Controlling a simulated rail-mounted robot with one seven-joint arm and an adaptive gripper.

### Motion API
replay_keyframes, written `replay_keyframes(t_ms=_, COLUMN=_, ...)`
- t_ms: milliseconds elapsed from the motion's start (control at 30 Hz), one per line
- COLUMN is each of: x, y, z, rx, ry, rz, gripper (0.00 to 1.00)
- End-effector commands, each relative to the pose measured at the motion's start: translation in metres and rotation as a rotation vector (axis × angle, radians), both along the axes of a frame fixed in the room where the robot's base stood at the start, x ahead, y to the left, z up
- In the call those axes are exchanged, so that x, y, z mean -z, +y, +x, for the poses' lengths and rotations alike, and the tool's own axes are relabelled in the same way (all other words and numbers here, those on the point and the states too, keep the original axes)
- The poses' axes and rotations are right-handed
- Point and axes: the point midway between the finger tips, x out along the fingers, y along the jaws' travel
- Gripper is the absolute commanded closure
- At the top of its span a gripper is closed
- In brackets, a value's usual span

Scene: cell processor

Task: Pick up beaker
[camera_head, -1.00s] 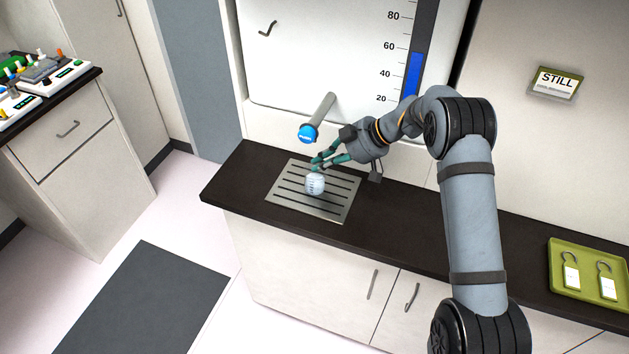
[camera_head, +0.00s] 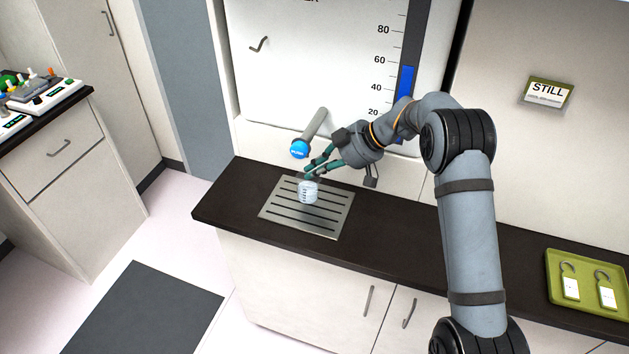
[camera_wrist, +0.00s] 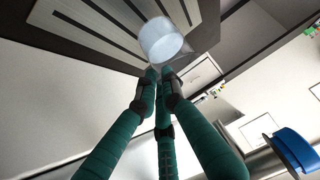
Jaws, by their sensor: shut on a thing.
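The beaker (camera_head: 308,191) is a small clear vessel with markings and whitish-blue contents, seen over the slotted metal drain plate (camera_head: 330,225). My gripper (camera_head: 307,175) reaches in from the right with green fingers, and its fingertips are at the beaker's upper edge. In the wrist view the beaker (camera_wrist: 165,43) is beyond the fingertips, and my gripper (camera_wrist: 160,75) is closed at its rim. The beaker looks raised slightly off the plate, but the exact gap is hard to tell.
A spout with a blue push button (camera_head: 300,149) projects from the still's wall close to my fingers; the button also shows in the wrist view (camera_wrist: 297,152). A green tray (camera_head: 601,310) with tags lies at the right. The dark counter (camera_head: 420,235) between is clear.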

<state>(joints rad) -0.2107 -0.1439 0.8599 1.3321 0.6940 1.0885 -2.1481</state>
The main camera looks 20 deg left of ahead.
Motion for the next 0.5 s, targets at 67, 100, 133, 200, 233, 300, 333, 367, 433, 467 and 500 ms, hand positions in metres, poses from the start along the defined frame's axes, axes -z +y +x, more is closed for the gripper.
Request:
replay_keyframes(t_ms=67, x=-0.003, y=0.001, z=-0.007, rx=-0.002, ry=-0.002, rz=0.001, gripper=1.00)
replay_keyframes(t_ms=100, x=-0.002, y=0.001, z=-0.015, rx=-0.002, ry=-0.001, rz=0.000, gripper=1.00)
replay_keyframes(t_ms=133, x=-0.002, y=0.002, z=-0.021, rx=-0.002, ry=0.001, rz=0.000, gripper=1.00)
replay_keyframes(t_ms=200, x=-0.001, y=0.001, z=-0.035, rx=-0.002, ry=-0.001, rz=0.000, gripper=1.00)
replay_keyframes(t_ms=233, x=0.000, y=0.002, z=-0.043, rx=-0.003, ry=-0.003, rz=0.001, gripper=1.00)
replay_keyframes(t_ms=300, x=0.001, y=0.003, z=-0.061, rx=-0.003, ry=-0.003, rz=0.001, gripper=1.00)
replay_keyframes(t_ms=333, x=0.001, y=0.003, z=-0.070, rx=-0.004, ry=-0.004, rz=0.001, gripper=1.00)
replay_keyframes(t_ms=367, x=0.001, y=0.004, z=-0.079, rx=-0.004, ry=-0.004, rz=0.001, gripper=1.00)
replay_keyframes(t_ms=433, x=0.001, y=0.004, z=-0.099, rx=-0.003, ry=-0.004, rz=0.001, gripper=1.00)
replay_keyframes(t_ms=467, x=0.000, y=0.005, z=-0.107, rx=-0.004, ry=-0.005, rz=0.002, gripper=1.00)
replay_keyframes(t_ms=500, x=0.000, y=0.005, z=-0.117, rx=-0.003, ry=-0.006, rz=0.001, gripper=1.00)
